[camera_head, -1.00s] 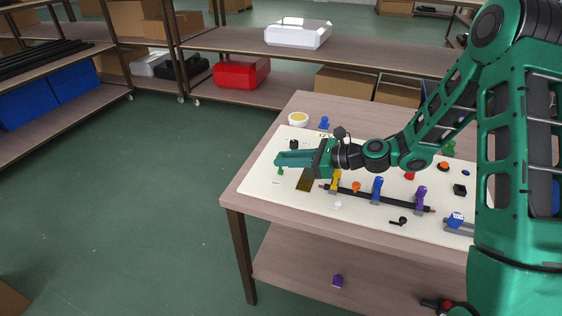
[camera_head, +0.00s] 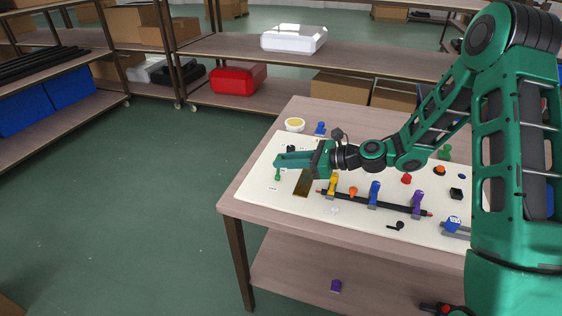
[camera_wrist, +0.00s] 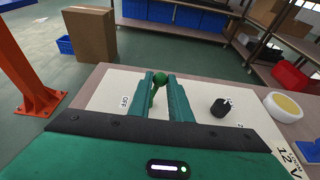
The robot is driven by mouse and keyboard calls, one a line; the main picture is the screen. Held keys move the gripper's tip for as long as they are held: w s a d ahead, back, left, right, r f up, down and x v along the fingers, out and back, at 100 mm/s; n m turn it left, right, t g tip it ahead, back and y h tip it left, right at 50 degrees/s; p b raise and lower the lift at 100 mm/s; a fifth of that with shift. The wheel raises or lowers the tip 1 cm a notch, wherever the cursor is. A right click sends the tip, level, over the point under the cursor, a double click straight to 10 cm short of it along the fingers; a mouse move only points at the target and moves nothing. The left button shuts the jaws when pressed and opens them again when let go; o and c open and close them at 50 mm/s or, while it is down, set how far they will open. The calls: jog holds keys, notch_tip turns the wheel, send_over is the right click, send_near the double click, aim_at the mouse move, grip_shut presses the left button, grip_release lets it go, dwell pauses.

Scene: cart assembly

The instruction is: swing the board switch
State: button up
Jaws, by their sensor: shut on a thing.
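The board (camera_head: 258,200) is a cream panel lying on the table. Its switch has a green lever with a round knob (camera_wrist: 159,79), seen between my fingertips in the wrist view. In the head view the green lever (camera_head: 277,175) shows below my fingers at the board's left end. My gripper (camera_head: 280,160) is shut on the green lever; it also shows in the wrist view (camera_wrist: 160,82). An "OFF" label (camera_wrist: 125,102) is printed to the left of the lever. The lever's base is hidden by my fingers.
A black knob (camera_wrist: 221,107) stands right of the lever. A white bowl with yellow inside (camera_head: 295,125) is at the table's back left. Yellow (camera_head: 333,186), blue (camera_head: 374,193) and purple (camera_head: 417,203) clips hold a dark rod to the right. The table's left edge is close.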

jog(key=shift+o, duration=0.2)
jog(key=shift+w+d+f, duration=0.2)
jog(key=shift+w+d, duration=0.05)
jog(key=shift+w, duration=0.35)
jog(key=o, duration=0.9)
jog(key=shift+c, duration=0.2)
